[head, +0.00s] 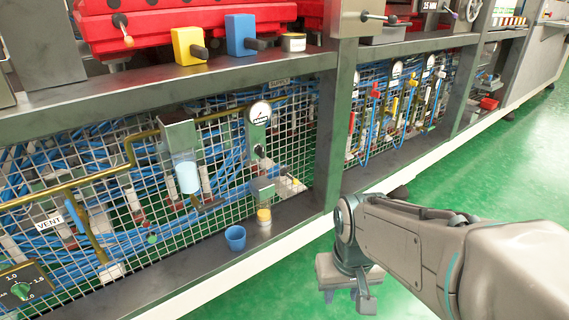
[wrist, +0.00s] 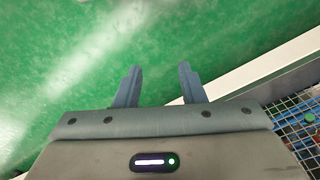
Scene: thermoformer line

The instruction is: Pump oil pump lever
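Behind the lower opening of the machine in the head view, a metal box with a pale blue cup (head: 188,176) hangs on the mesh. A round white gauge (head: 259,112) is to its right, with a short black-tipped lever (head: 260,151) below it. I cannot tell for certain that this is the oil pump lever. A small jar with yellow oil (head: 264,215) stands on the ledge below. My gripper (wrist: 159,70) is open and empty over the green floor, and its two fingers are apart.
A blue cup (head: 235,238) stands on the ledge near the oil jar. A dark upright post (head: 336,130) and the front ledge (head: 180,275) border the opening. Blue hoses run behind the wire mesh. The green floor (head: 510,180) is clear.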

